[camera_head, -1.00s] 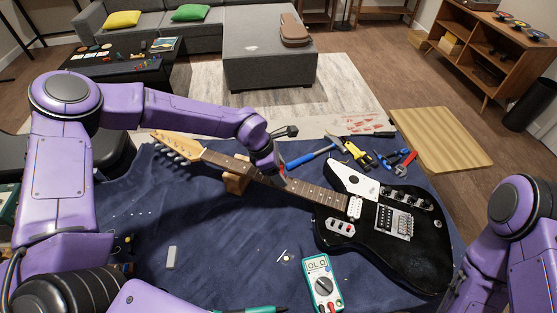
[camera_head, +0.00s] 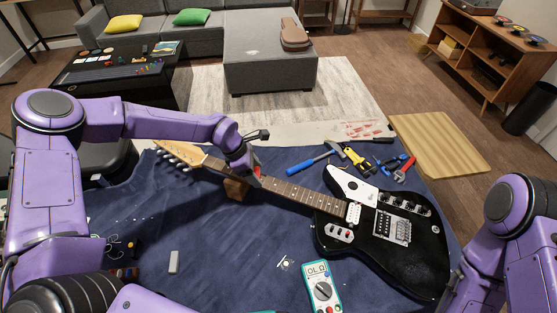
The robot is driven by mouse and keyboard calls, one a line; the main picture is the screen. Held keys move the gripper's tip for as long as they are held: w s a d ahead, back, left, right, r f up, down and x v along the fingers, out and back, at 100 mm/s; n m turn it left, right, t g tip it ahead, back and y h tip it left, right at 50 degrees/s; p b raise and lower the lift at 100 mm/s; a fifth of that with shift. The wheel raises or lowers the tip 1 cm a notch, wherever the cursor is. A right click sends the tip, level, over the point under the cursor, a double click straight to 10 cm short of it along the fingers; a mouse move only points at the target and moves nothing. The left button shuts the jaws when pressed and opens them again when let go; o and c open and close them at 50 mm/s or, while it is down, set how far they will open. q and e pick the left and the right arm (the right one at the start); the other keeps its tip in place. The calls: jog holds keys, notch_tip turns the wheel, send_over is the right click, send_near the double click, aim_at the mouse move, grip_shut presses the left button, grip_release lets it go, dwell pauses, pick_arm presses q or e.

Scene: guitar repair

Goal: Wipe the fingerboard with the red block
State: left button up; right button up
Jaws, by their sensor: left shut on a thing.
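The black electric guitar (camera_head: 345,232) lies on a dark blue cloth, its neck pointing to the upper left. Its brown fingerboard (camera_head: 290,191) runs from the body to the pale headstock (camera_head: 181,152). My left gripper (camera_head: 250,171) is over the upper part of the fingerboard, near the headstock end. It is shut on the red block (camera_head: 257,170), of which only a small red part shows beside the fingers. Whether the block touches the fingerboard I cannot tell. My right arm shows at the right edge, but its gripper is out of view.
A wooden neck rest (camera_head: 236,190) stands under the neck. A multimeter (camera_head: 321,288) and a grey block (camera_head: 174,262) lie in front. Cloth at front left is mostly clear.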

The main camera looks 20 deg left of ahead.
aim_at(284, 187)
pick_arm(q)
jog(key=shift+a+r, duration=0.5)
jog(key=shift+a+p, duration=0.4)
jog(key=shift+a, duration=0.4)
jog(key=shift+r+p, duration=0.1)
jog(key=shift+p, duration=0.35)
jog(key=d+b, duration=0.1)
jog(key=d+f+b, duration=0.1)
jog(key=d, duration=0.1)
jog(key=shift+d+f, duration=0.1)
jog(key=shift+f, duration=0.1)
jog(key=shift+s+d+f+b, duration=0.15)
jog(key=shift+d+b, duration=0.55)
jog(key=shift+d, duration=1.15)
jog(key=shift+s+d+f+b, duration=0.1)
jog(key=shift+d+b, duration=0.55)
jog(key=shift+d, duration=1.2)
notch_tip(284, 187, up, 8)
jog(key=p, duration=0.6)
jog(key=shift+a, duration=0.1)
jog(key=shift+w, duration=0.1)
